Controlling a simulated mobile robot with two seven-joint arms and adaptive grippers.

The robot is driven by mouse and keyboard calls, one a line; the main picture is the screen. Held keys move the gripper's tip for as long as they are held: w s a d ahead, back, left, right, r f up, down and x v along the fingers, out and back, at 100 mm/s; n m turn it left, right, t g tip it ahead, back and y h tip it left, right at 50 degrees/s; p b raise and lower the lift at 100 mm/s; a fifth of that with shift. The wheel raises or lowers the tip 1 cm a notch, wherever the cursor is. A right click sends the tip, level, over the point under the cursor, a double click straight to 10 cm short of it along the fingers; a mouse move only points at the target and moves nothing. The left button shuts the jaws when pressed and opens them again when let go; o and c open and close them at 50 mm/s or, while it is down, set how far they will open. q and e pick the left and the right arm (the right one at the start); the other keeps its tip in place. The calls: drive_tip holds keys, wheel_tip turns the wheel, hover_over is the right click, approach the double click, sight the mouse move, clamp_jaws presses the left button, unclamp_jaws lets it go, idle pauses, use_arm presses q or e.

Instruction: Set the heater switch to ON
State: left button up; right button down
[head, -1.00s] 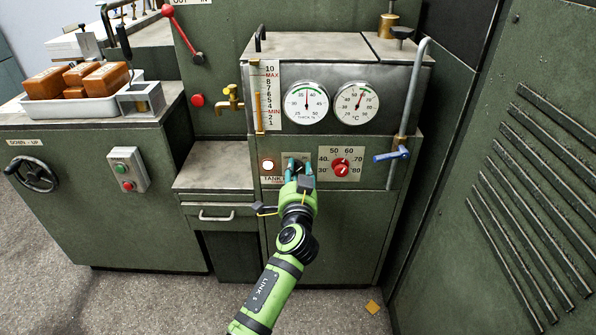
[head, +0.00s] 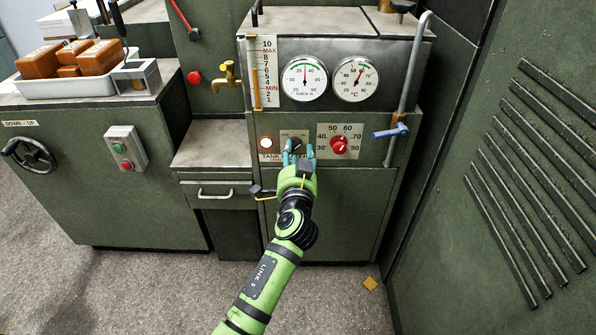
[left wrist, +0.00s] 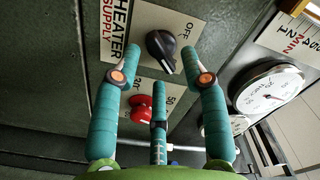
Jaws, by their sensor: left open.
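The heater switch is a black knob (head: 296,145) on a pale plate, low on the green cabinet front. In the left wrist view the knob (left wrist: 160,47) stands beside the HEATER SUPPLY label. OFF shows at its upper right. The knob's white mark is at its lower right end, turned away from OFF toward the side covered by a finger. My left gripper (head: 299,152) is at the switch, open. In the left wrist view its teal fingers (left wrist: 162,77) are spread to either side of the knob, with gaps and nothing held. My right gripper is not in view.
A red dial (head: 340,145) sits just right of the switch, and a lit lamp (head: 266,143) just left. A blue-handled valve (head: 391,131) and pipe stand further right. Two round gauges (head: 304,79) are above. A drawer (head: 215,193) is at lower left.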

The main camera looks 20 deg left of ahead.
use_arm(q)
drive_tip(key=v, duration=1)
drive_tip(key=shift+s, duration=0.1)
